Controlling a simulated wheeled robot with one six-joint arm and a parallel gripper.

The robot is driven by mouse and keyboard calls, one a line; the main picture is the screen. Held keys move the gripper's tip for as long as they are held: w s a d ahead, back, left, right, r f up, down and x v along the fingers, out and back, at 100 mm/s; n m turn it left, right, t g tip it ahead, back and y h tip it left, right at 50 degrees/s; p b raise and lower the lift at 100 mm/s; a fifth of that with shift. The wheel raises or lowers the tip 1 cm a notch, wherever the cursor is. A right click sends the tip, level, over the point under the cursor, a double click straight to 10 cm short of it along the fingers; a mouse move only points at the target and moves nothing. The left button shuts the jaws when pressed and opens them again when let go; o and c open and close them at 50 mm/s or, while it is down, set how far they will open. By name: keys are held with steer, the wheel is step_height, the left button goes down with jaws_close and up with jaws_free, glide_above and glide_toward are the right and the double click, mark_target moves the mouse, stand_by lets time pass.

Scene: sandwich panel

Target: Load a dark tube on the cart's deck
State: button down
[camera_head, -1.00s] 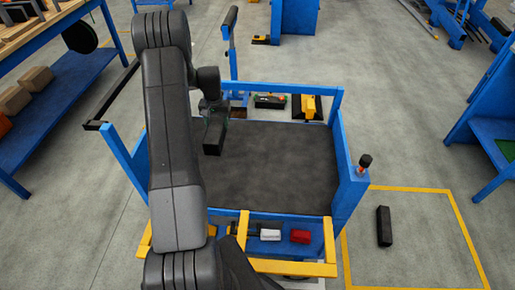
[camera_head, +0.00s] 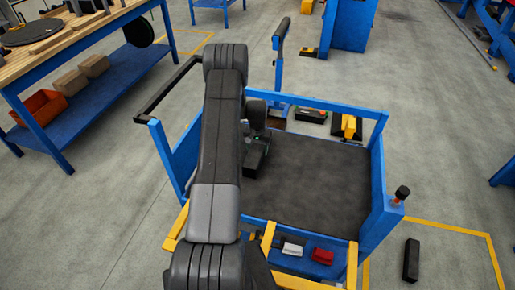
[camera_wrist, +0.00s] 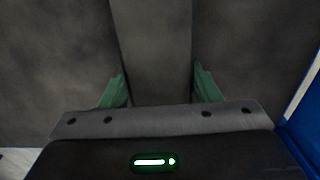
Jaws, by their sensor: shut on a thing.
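A dark tube (camera_head: 253,161) is held in my gripper (camera_head: 257,146) over the left part of the cart's dark deck (camera_head: 310,178). In the wrist view the tube (camera_wrist: 155,45) runs straight away between the two green fingers of my gripper (camera_wrist: 160,88), which is shut on it. The dark deck (camera_wrist: 60,60) fills the ground behind it. I cannot tell whether the tube touches the deck. My arm hides the deck's left side. A second dark tube (camera_head: 411,260) lies on the floor right of the cart, inside a yellow outline.
Blue rails (camera_head: 330,105) edge the cart, with a dark push handle (camera_head: 165,90) at left and a black knob (camera_head: 402,192) at right. A white block (camera_head: 292,249) and a red block (camera_head: 322,256) sit at its near end. A workbench (camera_head: 60,150) stands left. The deck's right is bare.

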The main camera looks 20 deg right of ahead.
mark_target(257, 147)
stand_by(0.3)
steer(key=shift+c, duration=2.4)
jaws_free()
step_height(257, 147, up, 12)
steer(key=b, duration=0.2)
steer(key=shift+r, duration=0.1)
